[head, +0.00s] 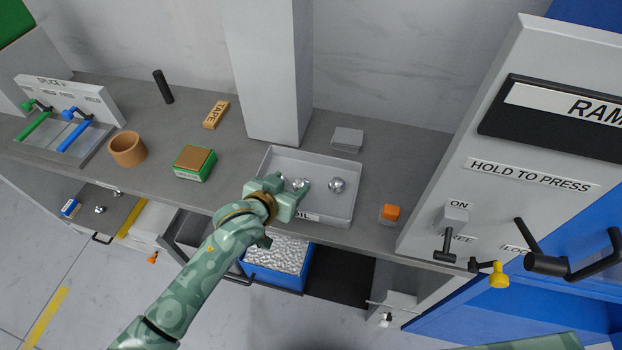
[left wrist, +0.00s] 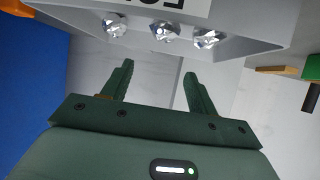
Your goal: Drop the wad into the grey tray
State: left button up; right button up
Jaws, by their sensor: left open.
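The grey tray (head: 318,169) sits on the counter, with a label on its front wall. It holds shiny crumpled silver wads: one wad (head: 337,185) shows clear at the right, another (head: 299,184) partly behind my gripper. The left wrist view shows three wads (left wrist: 163,31) in a row inside the tray (left wrist: 245,44). My left gripper (head: 290,188) is over the tray's front left part in the head view. In the left wrist view its fingers (left wrist: 158,70) are apart with nothing between them. My right gripper is out of view.
A blue bin (head: 262,278) of crumpled silver stuff stands below the counter edge. An orange button block (head: 391,212) is right of the tray, a grey block (head: 348,139) behind it. A pillar (head: 270,70) stands behind. A green-brown box (head: 195,162) and brown cup (head: 127,149) are left.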

pick_arm(q)
jog(key=p+v, duration=0.3)
jog(key=v, duration=0.7)
jog(key=shift+s, duration=0.1)
jog(key=s+a+f+g+y, duration=0.1)
jog(key=s+a+f, duration=0.3)
jog(key=f, duration=0.5)
jog(key=s+a+f+g+y, duration=0.25)
jog(key=a+f, duration=0.25)
jog(key=f, duration=0.4)
jog(key=s+a+f+y, duration=0.1)
jog(key=s+a+f, duration=0.3)
jog(key=f, duration=0.5)
jog(key=s+a+f+g, duration=0.1)
jog(key=s+f+g, duration=0.1)
jog(key=s, duration=0.8)
jog(key=s+a+f+n+g+y, duration=0.1)
jog(key=s+f, duration=0.4)
jog(key=s, duration=0.5)
jog(key=s+a+f+n+g, duration=0.1)
jog(key=s+a+f+g, duration=0.2)
jog(key=s, duration=0.7)
jog(key=shift+f, duration=0.6)
